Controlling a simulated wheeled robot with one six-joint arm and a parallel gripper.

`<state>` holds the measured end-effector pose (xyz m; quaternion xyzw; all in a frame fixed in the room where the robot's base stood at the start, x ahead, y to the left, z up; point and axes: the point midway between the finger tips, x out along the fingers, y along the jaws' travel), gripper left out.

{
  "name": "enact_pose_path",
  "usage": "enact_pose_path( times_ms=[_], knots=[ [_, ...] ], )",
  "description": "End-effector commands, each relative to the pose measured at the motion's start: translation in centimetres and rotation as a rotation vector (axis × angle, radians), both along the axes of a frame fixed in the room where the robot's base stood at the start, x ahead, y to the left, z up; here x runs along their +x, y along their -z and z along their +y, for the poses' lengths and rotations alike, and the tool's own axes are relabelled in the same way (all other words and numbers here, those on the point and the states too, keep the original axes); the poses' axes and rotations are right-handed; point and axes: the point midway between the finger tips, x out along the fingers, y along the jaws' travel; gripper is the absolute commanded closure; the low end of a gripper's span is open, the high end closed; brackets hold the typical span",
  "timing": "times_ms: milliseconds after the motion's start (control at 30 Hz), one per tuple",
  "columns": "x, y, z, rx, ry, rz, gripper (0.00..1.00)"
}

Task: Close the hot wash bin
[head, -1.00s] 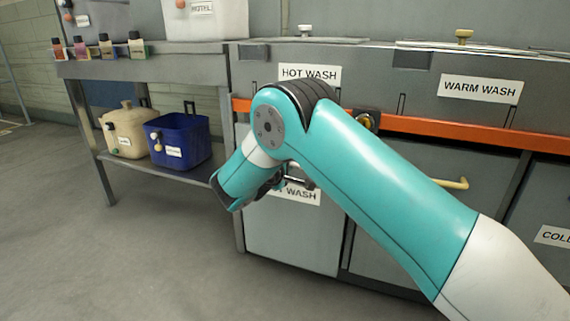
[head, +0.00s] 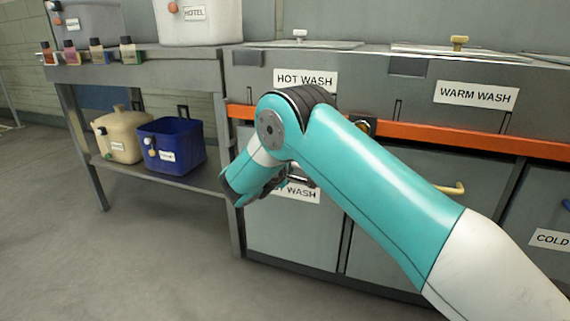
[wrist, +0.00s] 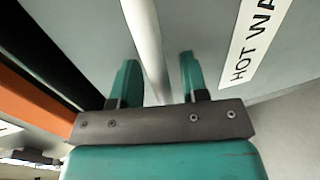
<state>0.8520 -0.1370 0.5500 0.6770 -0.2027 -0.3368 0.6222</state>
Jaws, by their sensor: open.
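The hot wash bin (head: 285,240) is the grey front panel at lower centre in the head view, below the orange strip. Its lower label (head: 302,193) is partly hidden by my arm. In the wrist view the bin panel (wrist: 205,30) fills the upper middle, with its label at the right and a dark gap between its edge and the orange strip. A pale bar handle (wrist: 143,40) runs between the two teal fingers of my gripper (wrist: 157,82). The fingers are open, one on each side of the bar. In the head view my gripper (head: 283,183) is mostly hidden behind my forearm.
The orange strip (head: 450,137) runs along the counter front. The warm wash bin (head: 400,190) with a yellow handle (head: 447,188) is at the right. A shelf at left holds a beige container (head: 120,145) and a blue one (head: 168,160). The floor at front left is clear.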

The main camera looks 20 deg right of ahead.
Motion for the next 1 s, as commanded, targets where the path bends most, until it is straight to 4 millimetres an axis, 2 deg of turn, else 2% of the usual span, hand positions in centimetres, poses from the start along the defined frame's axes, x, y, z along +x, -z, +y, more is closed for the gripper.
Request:
enact_pose_path(
  times_ms=[233,700,867,1000],
  knots=[
    [-1.4,-0.7,1.7,-0.001,-0.005,0.002,0.59],
    [-9.4,-3.1,9.8,-0.002,-0.008,0.002,0.59],
    [-11.1,-3.5,11.5,-0.001,-0.005,0.001,0.59],
    [-11.9,-3.6,12.1,0.0,-0.003,0.0,0.59]
  ],
)
